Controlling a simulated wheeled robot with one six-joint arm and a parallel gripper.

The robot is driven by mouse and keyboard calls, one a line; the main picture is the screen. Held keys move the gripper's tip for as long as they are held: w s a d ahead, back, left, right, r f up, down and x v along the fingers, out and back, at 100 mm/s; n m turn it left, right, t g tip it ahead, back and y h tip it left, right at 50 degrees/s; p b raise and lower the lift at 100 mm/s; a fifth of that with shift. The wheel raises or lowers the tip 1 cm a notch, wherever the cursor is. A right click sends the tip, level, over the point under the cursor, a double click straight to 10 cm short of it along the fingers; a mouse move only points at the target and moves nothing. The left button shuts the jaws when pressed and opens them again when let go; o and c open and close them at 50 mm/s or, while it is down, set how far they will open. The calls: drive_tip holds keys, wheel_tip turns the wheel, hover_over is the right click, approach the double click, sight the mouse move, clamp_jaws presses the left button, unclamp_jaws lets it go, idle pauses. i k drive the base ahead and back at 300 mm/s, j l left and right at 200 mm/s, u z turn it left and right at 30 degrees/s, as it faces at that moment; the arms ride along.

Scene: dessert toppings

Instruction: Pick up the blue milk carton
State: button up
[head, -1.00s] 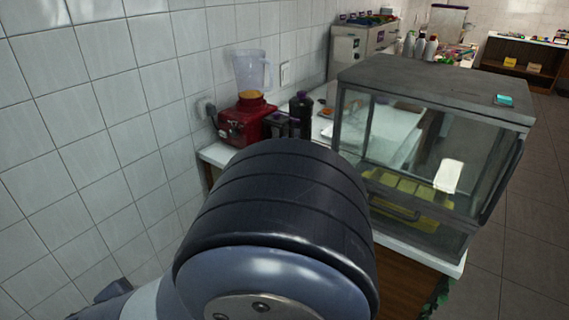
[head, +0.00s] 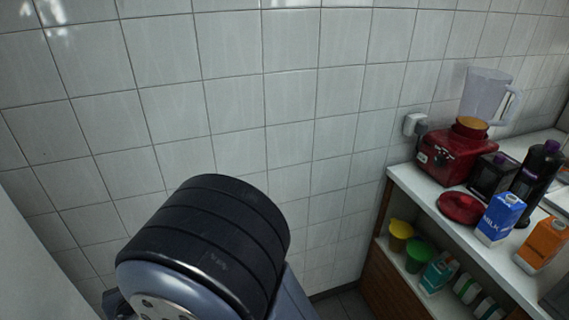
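The blue milk carton (head: 499,219) stands upright on the white counter (head: 417,187) at the right of the head view. It has a white lower part and "MILK" lettering. An orange carton (head: 542,244) stands just right of it, and a red round lid or plate (head: 460,207) lies to its left. Dark bottles are behind it. My arm fills the lower left of the view, well apart from the carton. My gripper does not show.
A red blender (head: 455,153) with a clear jug stands at the counter's back, by the tiled wall. The shelf below holds a yellow tub (head: 400,235), a green tub (head: 419,255) and several cartons. Bare wall and floor lie left of the counter.

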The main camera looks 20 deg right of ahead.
sight(504, 211)
drive_tip(key=i+z, duration=0.1)
drive_tip(key=z, duration=0.3)
drive_tip(key=i+z, duration=0.15)
drive_tip(key=z, duration=0.2)
drive_tip(key=i+j+z, duration=0.1)
drive_tip(key=z, duration=2.6)
